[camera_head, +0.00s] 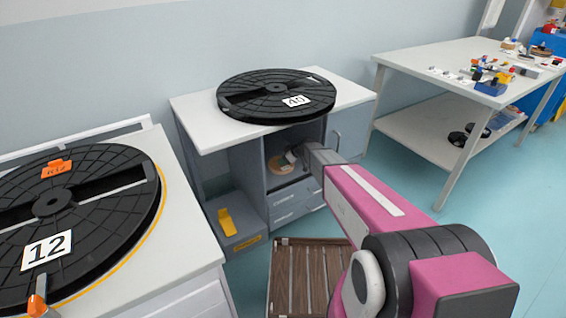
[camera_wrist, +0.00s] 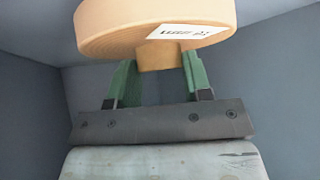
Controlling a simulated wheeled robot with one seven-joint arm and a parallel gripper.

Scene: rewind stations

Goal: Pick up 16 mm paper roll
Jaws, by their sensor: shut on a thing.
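A tan roll (camera_wrist: 150,22) with a white label fills the top of the wrist view. The label's print is upside down and too small to read. A narrower tan stub (camera_wrist: 158,58) shows below its wide rim. My gripper (camera_wrist: 157,66) has its two green fingers on either side of this stub, shut on it. In the head view the tan roll (camera_head: 281,166) is inside the open upper compartment of the grey cabinet, with my gripper (camera_head: 296,154) at its right. My arm reaches in from the front right. Whether the roll touches the shelf cannot be told.
The cabinet (camera_head: 284,218) has walls close around the roll and a white top (camera_head: 205,135) carrying a black reel (camera_head: 272,93) marked 40. A black reel (camera_head: 100,210) marked 12 lies at left. A slatted wooden platform (camera_head: 283,275) is on the floor. A white table (camera_head: 425,65) stands right.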

